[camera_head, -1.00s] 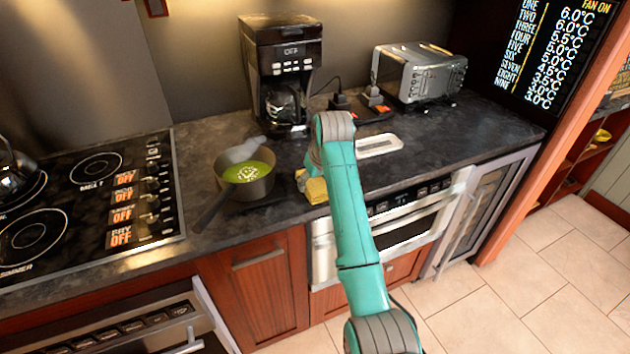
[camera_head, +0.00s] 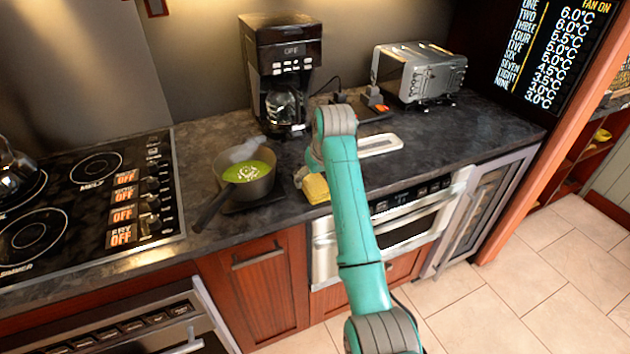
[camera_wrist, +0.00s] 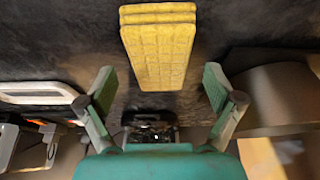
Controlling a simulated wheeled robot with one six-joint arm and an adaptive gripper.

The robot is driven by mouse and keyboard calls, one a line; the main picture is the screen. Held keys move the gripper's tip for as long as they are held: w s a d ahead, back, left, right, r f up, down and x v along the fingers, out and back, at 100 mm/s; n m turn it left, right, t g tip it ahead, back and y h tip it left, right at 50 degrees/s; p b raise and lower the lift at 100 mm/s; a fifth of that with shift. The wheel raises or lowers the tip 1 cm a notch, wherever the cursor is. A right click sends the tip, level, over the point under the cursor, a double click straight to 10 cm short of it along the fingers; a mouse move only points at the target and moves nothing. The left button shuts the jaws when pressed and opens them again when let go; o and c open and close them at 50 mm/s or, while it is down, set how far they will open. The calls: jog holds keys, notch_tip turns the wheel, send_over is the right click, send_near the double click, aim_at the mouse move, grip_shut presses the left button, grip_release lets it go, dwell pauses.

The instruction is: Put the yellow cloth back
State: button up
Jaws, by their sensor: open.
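The yellow cloth (camera_head: 315,188) lies on the dark counter near its front edge, right of the pot and partly hidden behind my arm. In the wrist view the folded yellow cloth (camera_wrist: 158,55) appears as a layered, ribbed stack, ahead of and between my fingers. My gripper (camera_wrist: 158,88) is open, one finger on each side of the cloth's line, with visible gaps and nothing held. In the head view my arm's end hides most of the gripper.
A pot of green soup (camera_head: 247,178) stands close left of the cloth, its handle toward the front. A white tray (camera_head: 380,145) lies to the right. The coffee maker (camera_head: 283,62) and toaster (camera_head: 420,75) stand behind. The stove (camera_head: 85,200) is at left.

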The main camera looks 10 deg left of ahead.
jog(key=v, duration=1)
jog(key=shift+s+d+r, duration=0.1)
jog(key=shift+s, duration=0.05)
